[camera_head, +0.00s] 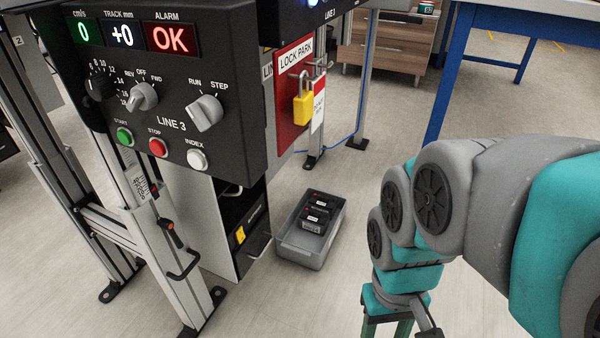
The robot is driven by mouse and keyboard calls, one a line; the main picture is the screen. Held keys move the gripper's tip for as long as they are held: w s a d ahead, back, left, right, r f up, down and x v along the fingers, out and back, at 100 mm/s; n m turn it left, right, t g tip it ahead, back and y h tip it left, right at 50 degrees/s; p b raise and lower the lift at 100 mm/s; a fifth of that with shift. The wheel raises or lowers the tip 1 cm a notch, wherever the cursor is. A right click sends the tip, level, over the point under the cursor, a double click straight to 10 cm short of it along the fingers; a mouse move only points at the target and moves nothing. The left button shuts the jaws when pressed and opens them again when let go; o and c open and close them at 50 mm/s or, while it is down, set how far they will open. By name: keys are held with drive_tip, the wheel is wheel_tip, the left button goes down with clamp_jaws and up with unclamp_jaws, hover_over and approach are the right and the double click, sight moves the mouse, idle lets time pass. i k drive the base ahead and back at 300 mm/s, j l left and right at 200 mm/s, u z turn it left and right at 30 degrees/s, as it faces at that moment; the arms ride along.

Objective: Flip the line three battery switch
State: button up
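The LINE 3 control panel (165,85) is a dark box at upper left, with rotary knobs and green, red and white buttons. No switch marked as a battery switch can be made out.
A grey bin (305,252) holding black batteries (318,210) stands on the floor beside the cabinet. A yellow padlock (303,108) hangs on the red LOCK PARK board (288,75). A blue-legged table (525,22) stands at upper right. Floor around the bin is clear.

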sight(240, 235)
drive_tip(key=i+l+u, duration=0.15)
drive_tip(key=u, duration=0.25)
drive_tip(key=i+l+u, duration=0.1)
drive_tip(key=l+u, duration=0.4)
drive_tip(key=u, duration=0.25)
drive_tip(key=i+l+u, duration=0.1)
drive_tip(key=l+u, duration=0.25)
